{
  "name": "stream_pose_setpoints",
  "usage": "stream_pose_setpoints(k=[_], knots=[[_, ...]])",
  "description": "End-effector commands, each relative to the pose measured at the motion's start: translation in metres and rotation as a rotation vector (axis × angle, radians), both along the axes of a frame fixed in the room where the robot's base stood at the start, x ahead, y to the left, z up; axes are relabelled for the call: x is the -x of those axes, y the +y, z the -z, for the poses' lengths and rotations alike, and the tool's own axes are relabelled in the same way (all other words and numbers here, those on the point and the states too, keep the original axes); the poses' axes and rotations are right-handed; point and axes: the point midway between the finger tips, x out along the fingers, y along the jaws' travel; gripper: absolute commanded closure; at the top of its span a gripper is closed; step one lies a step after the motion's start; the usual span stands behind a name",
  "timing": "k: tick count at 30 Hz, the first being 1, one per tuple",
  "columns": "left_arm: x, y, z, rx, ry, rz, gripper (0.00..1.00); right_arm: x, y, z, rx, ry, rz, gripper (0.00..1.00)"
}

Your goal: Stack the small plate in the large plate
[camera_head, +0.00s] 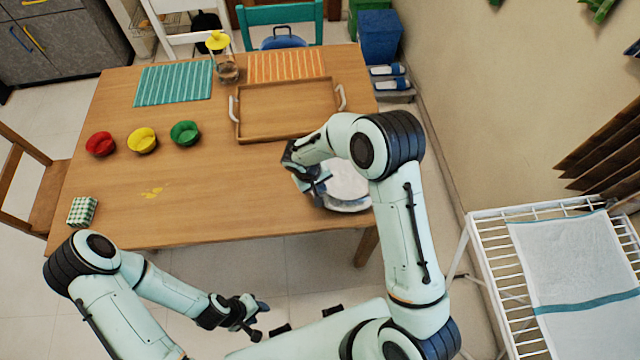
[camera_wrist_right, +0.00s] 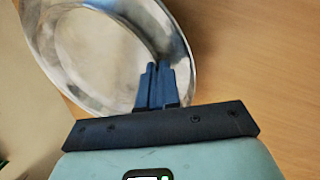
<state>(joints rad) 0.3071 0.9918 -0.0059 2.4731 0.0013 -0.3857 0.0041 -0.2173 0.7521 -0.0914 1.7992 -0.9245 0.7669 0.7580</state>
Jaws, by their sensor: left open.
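A round silvery metal plate (camera_head: 348,183) is at the right front of the table, partly hidden by my right arm. It fills the upper left of the right wrist view (camera_wrist_right: 90,50), with a pale flat middle and a shiny raised wall. I cannot tell whether a second plate lies in or under it. My right gripper (camera_head: 305,180) is at its left side; in the wrist view its fingers (camera_wrist_right: 155,80) are close together on the plate's wall. My left gripper (camera_head: 258,316) is open and empty, off the table's front edge.
A wooden tray (camera_head: 285,136) with white handles lies behind the plate. Red (camera_head: 100,144), yellow (camera_head: 142,140) and green (camera_head: 185,133) bowls stand at the left. A checked box (camera_head: 82,211) is at the front left corner.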

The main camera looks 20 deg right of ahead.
Motion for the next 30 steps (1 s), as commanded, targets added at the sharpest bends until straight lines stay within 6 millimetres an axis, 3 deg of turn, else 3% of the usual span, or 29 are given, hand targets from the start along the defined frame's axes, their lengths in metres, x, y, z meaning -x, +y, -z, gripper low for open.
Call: stream_pose_setpoints(k=[11, 13, 14, 23, 27, 30], knots=[[0.007, 0.000, 0.009, -0.001, 0.008, 0.000, 0.57, 0.001, 0.000, 0.008, 0.000, 0.001, -0.002, 1.00], [0.007, 0.000, 0.008, 0.000, 0.008, 0.000, 0.57, 0.001, 0.000, 0.007, 0.000, 0.001, -0.002, 0.78], [0.007, 0.000, 0.008, 0.000, 0.008, 0.000, 0.57, 0.000, 0.000, 0.007, 0.000, 0.001, -0.002, 0.72], [0.005, 0.000, 0.007, 0.000, 0.007, 0.000, 0.57, 0.000, 0.001, 0.006, -0.002, 0.001, -0.002, 0.72], [-0.003, 0.000, -0.004, 0.000, -0.003, 0.000, 0.57, -0.002, 0.001, -0.006, -0.001, -0.003, -0.001, 0.72], [0.000, 0.000, 0.000, 0.000, -0.001, 0.000, 0.57, -0.001, 0.007, -0.022, -0.002, -0.006, -0.002, 0.72]])
